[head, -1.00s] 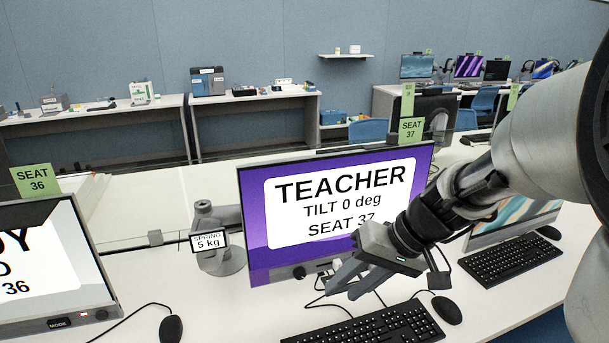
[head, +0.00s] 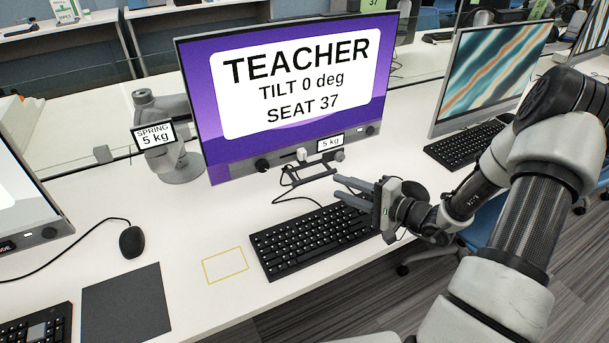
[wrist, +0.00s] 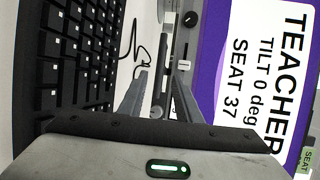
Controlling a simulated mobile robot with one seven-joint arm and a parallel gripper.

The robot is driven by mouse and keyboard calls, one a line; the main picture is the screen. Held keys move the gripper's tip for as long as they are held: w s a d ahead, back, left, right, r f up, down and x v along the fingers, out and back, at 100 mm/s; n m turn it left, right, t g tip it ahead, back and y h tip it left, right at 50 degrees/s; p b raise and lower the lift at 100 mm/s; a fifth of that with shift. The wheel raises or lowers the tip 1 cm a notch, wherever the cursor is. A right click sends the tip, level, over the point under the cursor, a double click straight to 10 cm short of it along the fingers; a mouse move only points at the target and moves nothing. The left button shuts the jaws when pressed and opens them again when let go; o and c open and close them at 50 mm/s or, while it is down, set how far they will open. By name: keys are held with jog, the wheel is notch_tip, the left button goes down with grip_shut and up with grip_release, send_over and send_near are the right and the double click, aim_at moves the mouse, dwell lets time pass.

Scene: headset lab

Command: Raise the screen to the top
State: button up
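The screen (head: 300,90) stands upright, purple with a white panel reading TEACHER, TILT 0 deg, SEAT 37. It also shows sideways in the wrist view (wrist: 210,60). Its lower edge carries dark knobs (head: 262,165) and a small 5 kg label (head: 330,142). A thin dark bar (head: 308,179) sits below that edge. My gripper (head: 345,188) is open and empty, above the keyboard's far right part, its fingers pointing left toward the space below the screen. In the wrist view its two fingers (wrist: 162,85) are apart, with the screen's lower edge beyond them.
A grey arm post with a SPRING 5 kg sign (head: 155,134) stands left of the screen. The black keyboard (head: 310,238) lies in front, with a yellow outline (head: 225,265) beside it. Cables hang under the screen. Another monitor (head: 490,75) stands to the right.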

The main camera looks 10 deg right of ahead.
jog(key=b+x, duration=0.1)
jog(key=x, duration=1.3)
